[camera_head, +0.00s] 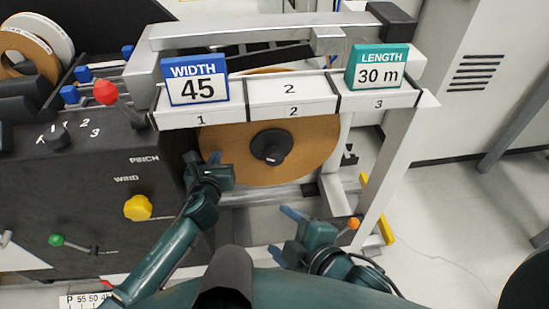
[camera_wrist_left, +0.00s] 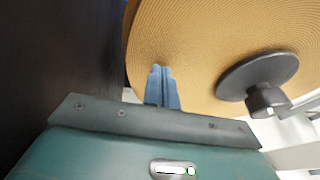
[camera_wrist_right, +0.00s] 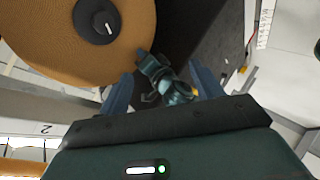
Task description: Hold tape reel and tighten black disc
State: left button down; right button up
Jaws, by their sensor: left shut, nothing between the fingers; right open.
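The tape reel (camera_head: 225,146) is a large tan disc standing upright in the machine, below the numbered bar. The black disc (camera_head: 271,147) with a knob sits at its centre. In the left wrist view the reel (camera_wrist_left: 195,40) and black disc (camera_wrist_left: 258,75) lie ahead and to the right. My left gripper (camera_head: 214,158) is shut and empty near the reel's left edge; its fingers (camera_wrist_left: 161,85) show together. My right gripper (camera_head: 292,213) is open below and right of the reel. In the right wrist view its fingers are spread, with the reel (camera_wrist_right: 60,45) and black disc (camera_wrist_right: 97,19) at upper left.
A bar above the reel carries a blue WIDTH 45 block (camera_head: 195,80) and a green LENGTH 30 m block (camera_head: 377,68). The dark panel at left has a red-knobbed lever (camera_head: 106,92) and yellow knob (camera_head: 138,207). A white frame leg (camera_head: 392,165) stands at right.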

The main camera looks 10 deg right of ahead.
jog(key=w+a+n, duration=0.2)
jog(key=w+n, duration=0.1)
jog(key=n, duration=0.3)
jog(key=n+t+h, duration=0.3)
jog(key=n+h, duration=0.3)
jog(key=n, duration=0.8)
send_near(275, 160)
jog(key=x, duration=0.9)
jog(key=shift+w+f, duration=0.1)
jog(key=shift+w, duration=0.25)
jog(key=shift+c, duration=0.5)
jog(key=c, duration=0.9)
